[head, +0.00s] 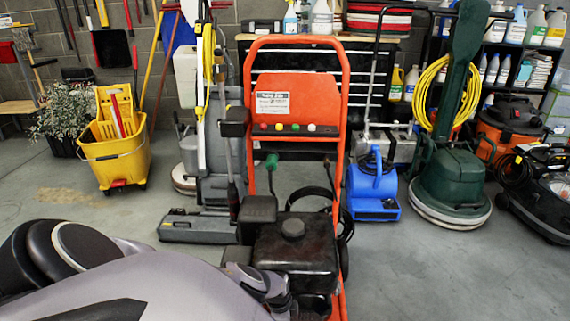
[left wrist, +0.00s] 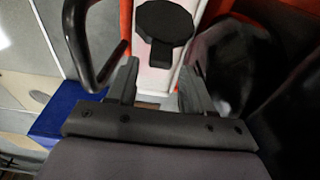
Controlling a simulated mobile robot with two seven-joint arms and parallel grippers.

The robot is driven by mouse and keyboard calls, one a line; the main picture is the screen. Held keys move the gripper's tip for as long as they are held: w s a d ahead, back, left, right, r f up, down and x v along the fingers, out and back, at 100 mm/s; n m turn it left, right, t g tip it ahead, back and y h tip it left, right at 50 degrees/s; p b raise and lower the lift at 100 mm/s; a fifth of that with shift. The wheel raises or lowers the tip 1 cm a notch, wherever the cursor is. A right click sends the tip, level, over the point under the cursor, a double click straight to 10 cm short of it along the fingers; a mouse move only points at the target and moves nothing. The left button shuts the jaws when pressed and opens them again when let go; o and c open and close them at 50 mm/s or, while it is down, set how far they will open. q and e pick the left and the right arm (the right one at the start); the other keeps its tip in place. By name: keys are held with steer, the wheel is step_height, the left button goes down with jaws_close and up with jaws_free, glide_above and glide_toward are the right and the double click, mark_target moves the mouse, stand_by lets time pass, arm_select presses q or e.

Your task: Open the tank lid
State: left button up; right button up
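A black tank (head: 305,258) sits low on an orange-framed pressure washer (head: 300,88) in the head view. Its round black lid (head: 292,228) is on top and looks closed. My left arm comes in from the lower left and ends low beside the tank; its fingers cannot be made out there. In the left wrist view my left gripper (left wrist: 158,68) is open, with nothing between its fingers. A black round knob-like part (left wrist: 165,22) on a short stem lies beyond the fingertips; I cannot tell if it is the lid. My right gripper is not in view.
A curved black bar (left wrist: 84,50) and a dark rounded body (left wrist: 232,62) flank the fingers in the left wrist view. A blue blower (head: 373,188), a green floor machine (head: 450,178) and a yellow mop bucket (head: 118,155) stand around. The floor at right front is clear.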

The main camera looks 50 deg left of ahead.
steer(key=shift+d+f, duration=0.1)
arm_select(q)
steer(key=shift+s, duration=0.1)
steer(key=r+p, duration=0.6)
steer(key=shift+s+a+r, duration=0.1)
steer(key=shift+s+a, duration=0.15)
steer(key=shift+s+r+p, duration=0.1)
steer(key=shift+r+p, duration=0.35)
steer(key=shift+p, duration=0.25)
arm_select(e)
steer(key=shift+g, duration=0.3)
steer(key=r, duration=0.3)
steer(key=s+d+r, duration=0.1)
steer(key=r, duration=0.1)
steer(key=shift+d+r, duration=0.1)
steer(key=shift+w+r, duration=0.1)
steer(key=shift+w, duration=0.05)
